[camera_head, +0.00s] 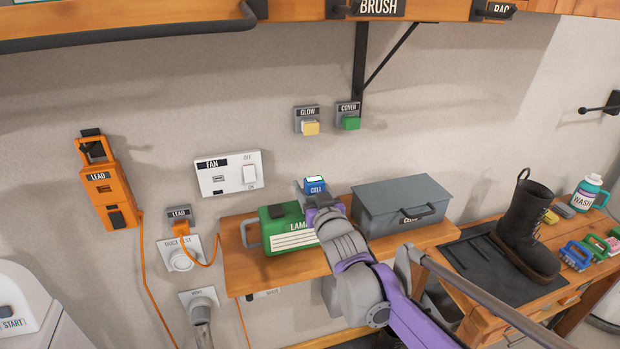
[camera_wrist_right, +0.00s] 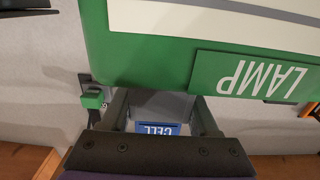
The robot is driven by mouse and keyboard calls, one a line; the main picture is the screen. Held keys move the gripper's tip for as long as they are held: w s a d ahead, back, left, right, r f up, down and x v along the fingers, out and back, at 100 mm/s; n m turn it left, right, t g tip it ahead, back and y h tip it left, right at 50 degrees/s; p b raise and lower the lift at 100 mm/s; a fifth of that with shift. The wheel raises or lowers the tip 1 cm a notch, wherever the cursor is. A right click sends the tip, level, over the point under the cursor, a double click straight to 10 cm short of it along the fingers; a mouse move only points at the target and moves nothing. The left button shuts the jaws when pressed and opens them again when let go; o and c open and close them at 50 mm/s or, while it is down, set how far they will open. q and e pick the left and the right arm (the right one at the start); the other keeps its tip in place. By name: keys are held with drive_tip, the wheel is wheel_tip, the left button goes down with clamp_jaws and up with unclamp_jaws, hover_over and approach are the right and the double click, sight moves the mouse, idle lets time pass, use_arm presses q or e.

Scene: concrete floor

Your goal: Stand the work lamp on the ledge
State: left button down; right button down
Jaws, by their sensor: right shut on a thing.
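The green work lamp (camera_head: 280,225) is on the wooden ledge (camera_head: 243,278), its white striped face towards the front and a grey handle at its left. In the right wrist view the lamp (camera_wrist_right: 160,62) fills the upper part, with its LAMP label upside down. My right gripper (camera_head: 312,197) is at the lamp's upper right and is shut on the cell (camera_head: 316,184), a block with a blue CELL label. The cell (camera_wrist_right: 157,128) shows between both fingers in the wrist view. I cannot tell whether the cell touches the lamp. My left gripper is not in view.
A grey lidded box (camera_head: 400,200) stands right of the lamp on the ledge. A fan switch (camera_head: 229,173), an orange lead unit (camera_head: 110,190) and glow and cover buttons (camera_head: 308,121) are on the wall. A black boot (camera_head: 527,230) stands on the bench at right.

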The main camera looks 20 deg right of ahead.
drive_tip(key=shift+f, duration=0.8)
drive_tip(key=shift+c, duration=0.7)
unclamp_jaws()
drive_tip(key=shift+f, duration=0.15)
drive_tip(key=shift+r, duration=0.2)
drive_tip(key=s, duration=1.2)
drive_tip(key=s+f+g, duration=1.2)
drive_tip(key=s+f, duration=1.1)
drive_tip(key=s, duration=0.2)
drive_tip(key=shift+d+f+g+h, duration=0.15)
drive_tip(key=shift+f+g+h, duration=0.15)
drive_tip(key=shift+g, duration=0.1)
